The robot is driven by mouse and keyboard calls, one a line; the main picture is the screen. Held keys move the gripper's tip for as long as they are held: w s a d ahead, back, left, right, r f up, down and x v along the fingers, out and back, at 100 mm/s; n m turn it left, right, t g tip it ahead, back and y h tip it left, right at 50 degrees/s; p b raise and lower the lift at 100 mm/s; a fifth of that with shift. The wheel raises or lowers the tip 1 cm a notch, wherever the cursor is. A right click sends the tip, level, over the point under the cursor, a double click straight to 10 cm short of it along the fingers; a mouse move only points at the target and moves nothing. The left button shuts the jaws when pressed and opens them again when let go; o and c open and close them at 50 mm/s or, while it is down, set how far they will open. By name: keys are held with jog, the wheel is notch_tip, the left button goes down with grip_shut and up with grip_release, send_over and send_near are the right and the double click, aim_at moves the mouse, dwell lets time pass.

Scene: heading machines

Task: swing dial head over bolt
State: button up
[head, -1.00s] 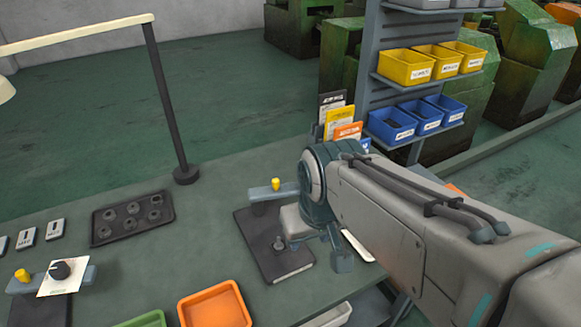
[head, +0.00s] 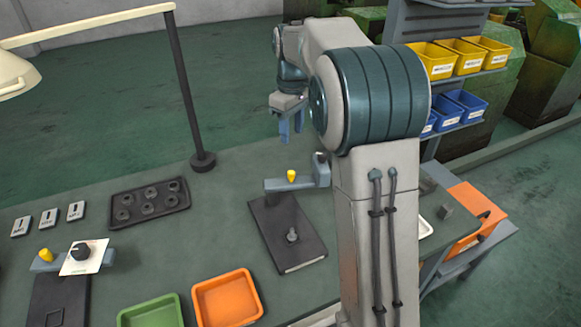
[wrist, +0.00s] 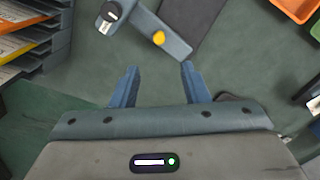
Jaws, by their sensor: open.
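The dial fixture has a dark base plate (head: 268,222) with a small upright bolt (head: 292,236) near its front. A grey-blue swing arm (head: 277,185) lies across the plate's back edge and carries a yellow knob (head: 292,176). The dial head (head: 321,158) is at the arm's right end, off to the side of the bolt, partly hidden by my arm. In the wrist view the dial head (wrist: 112,11) is white with a black part, and the yellow knob (wrist: 158,38) lies ahead between my fingers' directions. My gripper (head: 291,137) is open and empty, raised behind the fixture, fingers down.
A second fixture at left carries a white card with a black knob (head: 82,252). A dark tray (head: 125,193), orange bin (head: 226,300), green bin (head: 150,314) and lamp post (head: 186,90) stand on the bench. A bin rack (head: 399,30) stands at right behind my arm.

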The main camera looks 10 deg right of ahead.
aim_at(291, 172)
jog(key=f+p, duration=0.2)
jog(key=f, duration=1.2)
jog(key=shift+w, duration=0.2)
grip_shut()
